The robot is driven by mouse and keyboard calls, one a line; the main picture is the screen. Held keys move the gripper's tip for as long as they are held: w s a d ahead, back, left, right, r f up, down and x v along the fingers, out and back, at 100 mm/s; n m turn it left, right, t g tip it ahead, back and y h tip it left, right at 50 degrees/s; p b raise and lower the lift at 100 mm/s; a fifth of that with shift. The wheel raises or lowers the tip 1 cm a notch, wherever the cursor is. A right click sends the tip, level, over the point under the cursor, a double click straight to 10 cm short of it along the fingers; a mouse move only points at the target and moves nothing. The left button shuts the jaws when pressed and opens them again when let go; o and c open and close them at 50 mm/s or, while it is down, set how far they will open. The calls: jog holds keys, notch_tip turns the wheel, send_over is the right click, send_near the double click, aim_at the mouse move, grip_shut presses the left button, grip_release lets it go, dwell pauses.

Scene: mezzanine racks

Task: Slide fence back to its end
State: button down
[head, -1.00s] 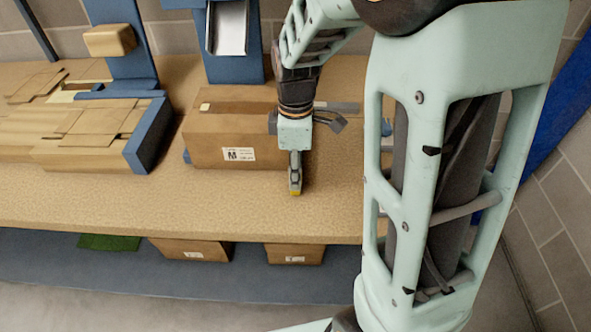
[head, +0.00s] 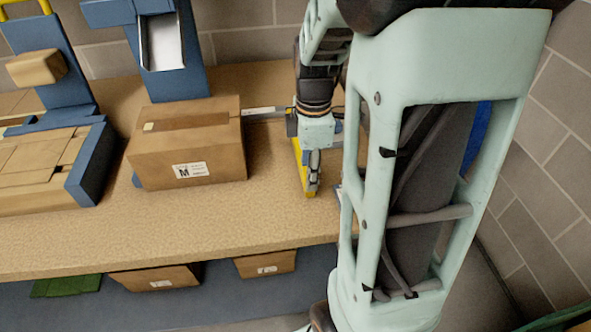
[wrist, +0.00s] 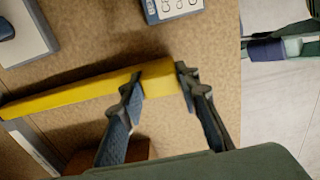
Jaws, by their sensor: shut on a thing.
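The fence is a yellow bar (head: 301,168) lying across the bench, to the right of the brown carton (head: 190,148). In the wrist view the fence (wrist: 75,95) runs from the left edge to the middle and meets a grey rail (wrist: 35,148) at lower left. My gripper (head: 313,188) is shut on the fence near its free end, one finger on each side, as the wrist view shows (wrist: 160,82). In the head view the rail (head: 264,112) shows between the carton and my gripper; my arm hides its right part.
Left of the carton stands a blue-edged station (head: 90,165) with flat brown pieces. The bench front (head: 190,235) is clear. Cartons (head: 265,264) sit below. A block wall (head: 545,150) rises at right.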

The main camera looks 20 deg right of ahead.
jog(key=shift+d, duration=0.25)
jog(key=c, duration=1.4)
grip_release()
jog(key=shift+d, duration=0.1)
jog(key=shift+c, duration=0.2)
jog(key=shift+r, duration=0.1)
jog(key=shift+r, duration=0.3)
notch_tip(320, 180, up, 11)
jog(key=shift+r, duration=0.15)
